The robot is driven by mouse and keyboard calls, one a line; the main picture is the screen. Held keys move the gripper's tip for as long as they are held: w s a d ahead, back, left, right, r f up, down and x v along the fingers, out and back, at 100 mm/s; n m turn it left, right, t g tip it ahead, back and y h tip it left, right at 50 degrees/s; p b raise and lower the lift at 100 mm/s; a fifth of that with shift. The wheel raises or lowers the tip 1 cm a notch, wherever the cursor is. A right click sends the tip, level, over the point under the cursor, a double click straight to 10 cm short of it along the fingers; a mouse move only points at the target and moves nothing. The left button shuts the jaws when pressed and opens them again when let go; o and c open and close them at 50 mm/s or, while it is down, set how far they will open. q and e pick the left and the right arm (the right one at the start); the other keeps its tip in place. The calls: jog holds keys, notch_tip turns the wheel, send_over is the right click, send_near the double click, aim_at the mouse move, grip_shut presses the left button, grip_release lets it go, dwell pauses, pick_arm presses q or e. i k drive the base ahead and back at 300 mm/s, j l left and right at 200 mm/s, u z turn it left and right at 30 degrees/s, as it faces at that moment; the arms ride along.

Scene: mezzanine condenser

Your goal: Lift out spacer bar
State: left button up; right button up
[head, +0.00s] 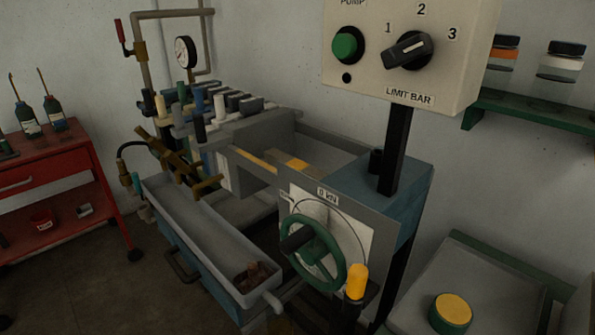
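A grey and blue press-like machine (390,187) stands in the middle of the head view. Its open bay (325,150) has grey walls. A yellow-brown strip (256,159) lies along the near edge of the bay, and a short yellow-brown piece (297,164) lies beside it. I cannot tell which part, if any, is the spacer bar. Neither of my grippers is in view.
A green handwheel (318,250) and a yellow-topped lever (357,281) stick out in front. A control box (408,50) stands on a black post above. A long grey trough (205,235) holds brown scraps. A red cart (60,170) is at left.

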aim_at(273, 154)
jog(key=i+j, duration=0.25)
jog(key=j, duration=0.2)
jog(key=i+j+z, duration=0.15)
jog(key=j, duration=0.15)
jog(key=i+j+z, duration=0.15)
jog(key=j, duration=0.15)
jog(key=i+j+z, duration=0.1)
jog(key=j, duration=0.25)
jog(key=i+j+z, duration=0.15)
jog(key=j, duration=0.2)
